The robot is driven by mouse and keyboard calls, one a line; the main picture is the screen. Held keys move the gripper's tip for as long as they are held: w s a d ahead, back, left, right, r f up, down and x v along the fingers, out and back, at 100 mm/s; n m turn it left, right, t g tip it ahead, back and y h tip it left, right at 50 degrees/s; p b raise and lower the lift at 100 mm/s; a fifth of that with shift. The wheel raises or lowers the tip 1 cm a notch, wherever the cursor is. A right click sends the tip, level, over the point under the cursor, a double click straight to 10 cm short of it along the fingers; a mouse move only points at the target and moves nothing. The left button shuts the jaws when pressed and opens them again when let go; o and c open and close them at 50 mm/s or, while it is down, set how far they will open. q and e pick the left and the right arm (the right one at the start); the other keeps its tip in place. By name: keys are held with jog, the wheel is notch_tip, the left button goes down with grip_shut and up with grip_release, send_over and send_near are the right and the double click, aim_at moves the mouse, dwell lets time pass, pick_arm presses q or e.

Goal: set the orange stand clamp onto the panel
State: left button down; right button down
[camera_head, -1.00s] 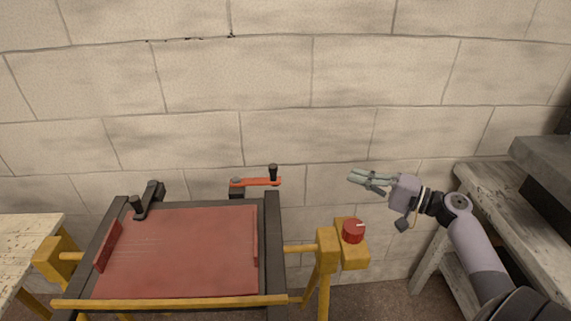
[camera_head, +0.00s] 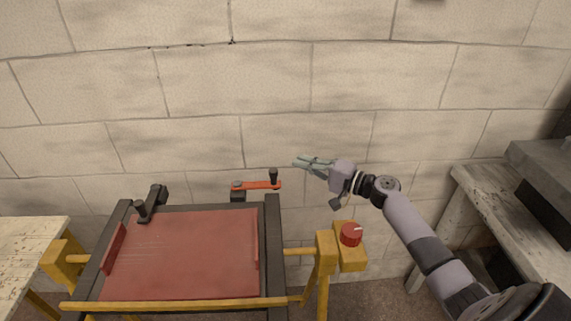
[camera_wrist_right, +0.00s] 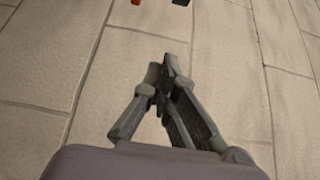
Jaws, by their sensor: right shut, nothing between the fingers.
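The orange stand clamp (camera_head: 258,185) is a flat orange bar with a black upright knob at its right end. It sits at the back right corner of the frame, its bar pointing sideways, behind the red panel (camera_head: 195,255). My right gripper (camera_head: 297,162) is shut and empty, a little right of and above the clamp in the head view, apart from it. In the right wrist view the closed fingers (camera_wrist_right: 165,65) show against the wall, and a small orange and black piece of the clamp (camera_wrist_right: 180,2) shows at the top edge. My left gripper is not in view.
A black clamp (camera_head: 150,203) is at the frame's back left corner. A yellow post with a red knob (camera_head: 350,234) stands right of the frame. Worn tables stand at the left (camera_head: 28,245) and right (camera_head: 500,205). The block wall (camera_head: 390,80) is behind.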

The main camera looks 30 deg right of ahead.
jog(key=a+p, duration=0.1)
jog(key=a, duration=0.1)
jog(key=w+a+p, duration=0.1)
jog(key=a+p, duration=0.1)
jog(key=a, duration=0.1)
jog(key=shift+w, duration=0.1)
jog(key=shift+a, duration=0.1)
dwell(0.4)
jog(key=s, duration=0.1)
jog(key=s+a, duration=0.1)
jog(key=s, duration=0.1)
jog(key=shift+s+a+b, duration=0.15)
jog(key=shift+b, duration=0.2)
